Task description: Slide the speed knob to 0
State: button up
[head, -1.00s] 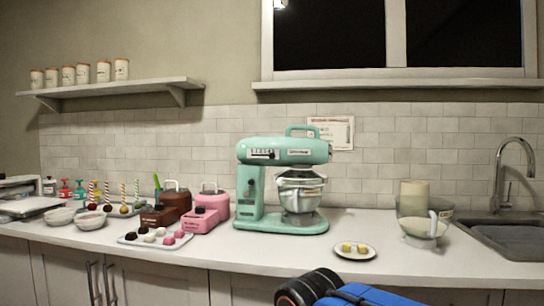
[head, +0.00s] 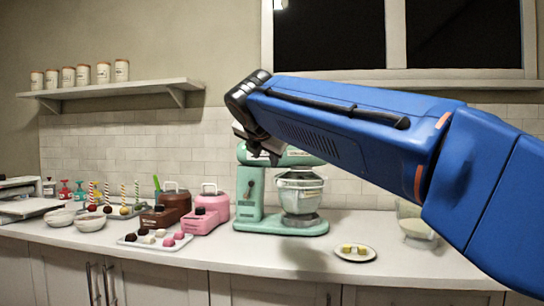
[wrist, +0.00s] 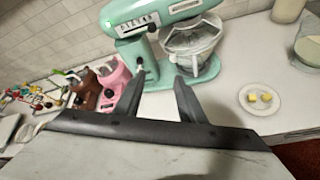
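The mint green stand mixer (head: 249,207) stands on the counter in the head view, with its head largely hidden behind my arm and gripper. In the wrist view the mixer (wrist: 164,12) shows at the top, with a marked strip (wrist: 138,23) on the side of its head. The speed knob's exact position on this strip is too small to read. A small dark lever (wrist: 140,66) sits on the mixer's column. My gripper (wrist: 160,88) is open and empty, its two fingers apart and pointing at the mixer. It also shows in the head view (head: 258,146), partly hidden, in front of the mixer head.
A pink machine (head: 206,213) and a brown one (head: 168,207) stand left of the mixer. A tray of sweets (head: 153,238) lies before them. A plate with yellow pieces (head: 355,253) is at the front right. A mixing bowl (head: 299,194) hangs under the mixer head.

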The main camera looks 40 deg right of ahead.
notch_tip(320, 180, up, 6)
jog(key=w+d+n+h, duration=0.1)
jog(key=w+d+n, duration=0.1)
jog(key=n, duration=0.1)
jog(key=x, duration=1.7)
jog(key=shift+w+r, duration=0.2)
jog(key=shift+w, duration=0.05)
jog(key=shift+a, duration=0.1)
jog(key=shift+c, duration=0.6)
grip_shut()
jog(key=shift+a, duration=0.1)
